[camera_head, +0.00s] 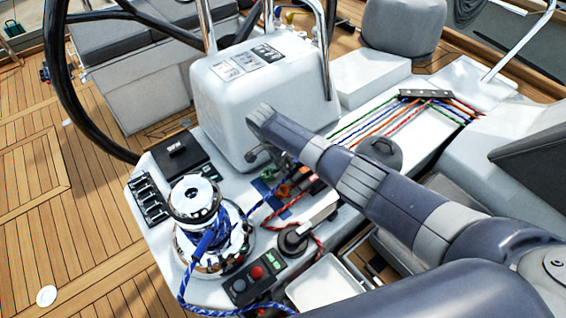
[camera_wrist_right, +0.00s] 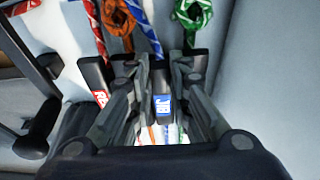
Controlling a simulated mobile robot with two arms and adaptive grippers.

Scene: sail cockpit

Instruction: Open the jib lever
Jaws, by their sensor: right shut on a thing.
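The jib lever (camera_wrist_right: 163,105) is a dark handle with a blue label, in the middle of the right wrist view. My right gripper (camera_wrist_right: 162,88) has one finger on each side of it and is shut on it. In the head view my right arm reaches in from the right, and the right gripper (camera_head: 277,160) is over the row of rope clutches at the foot of the white pedestal. There my arm and gripper mostly hide the jib lever. My left gripper is not in view.
A red-labelled lever (camera_wrist_right: 96,82) stands close to the left of the gripper. Orange (camera_wrist_right: 117,14) and green (camera_wrist_right: 194,15) rope coils lie beyond. In the head view, a chrome winch (camera_head: 195,205) with blue rope, a button panel (camera_head: 250,281) and the white pedestal (camera_head: 262,85) surround the clutches.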

